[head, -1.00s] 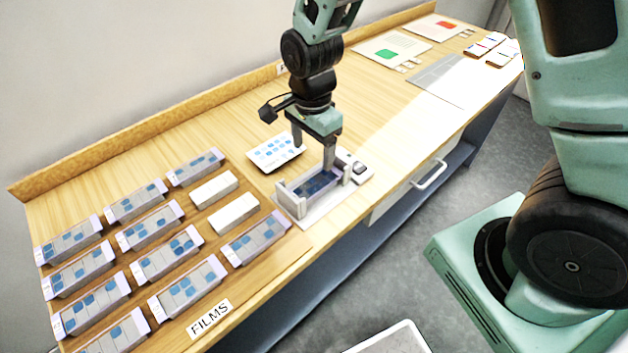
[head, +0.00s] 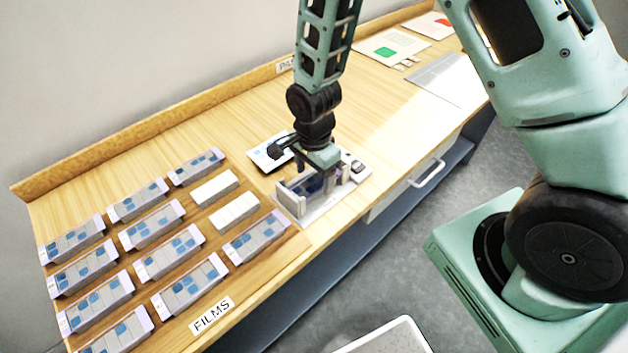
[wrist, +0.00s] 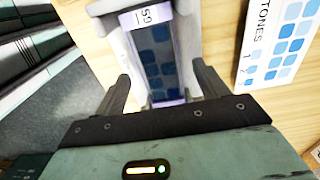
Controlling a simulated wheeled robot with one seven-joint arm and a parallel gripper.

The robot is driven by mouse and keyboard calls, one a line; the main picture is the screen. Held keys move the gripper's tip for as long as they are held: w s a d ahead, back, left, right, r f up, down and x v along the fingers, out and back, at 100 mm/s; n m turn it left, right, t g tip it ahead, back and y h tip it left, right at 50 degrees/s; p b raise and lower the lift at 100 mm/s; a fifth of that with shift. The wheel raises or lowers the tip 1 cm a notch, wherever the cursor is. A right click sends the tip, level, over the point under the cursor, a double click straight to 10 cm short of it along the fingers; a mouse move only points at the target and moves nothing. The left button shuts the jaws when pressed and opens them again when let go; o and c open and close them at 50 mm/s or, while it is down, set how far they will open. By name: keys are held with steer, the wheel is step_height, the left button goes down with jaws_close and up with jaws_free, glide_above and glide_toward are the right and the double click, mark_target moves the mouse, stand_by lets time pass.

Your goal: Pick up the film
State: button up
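A film (head: 314,184) with dark blue squares and pale lavender ends lies in a grey holder (head: 292,205) near the table's front edge. In the wrist view the film (wrist: 160,60) bears a label reading 59 at its far end. My gripper (head: 322,172) is down over the holder, pointing downward. In the wrist view my gripper (wrist: 163,78) is open, with one finger on each side of the film. A gap shows between the left finger and the film. The fingertips are partly hidden in the head view.
Several other films (head: 186,287) lie in rows at the left, with two white blocks (head: 235,210) and a FILMS label (head: 211,314). A TONES card (wrist: 275,45) lies beside the holder. Bare wood (head: 235,125) is free toward the back wall.

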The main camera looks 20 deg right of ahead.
steer(key=c, duration=1)
steer(key=shift+r, duration=0.1)
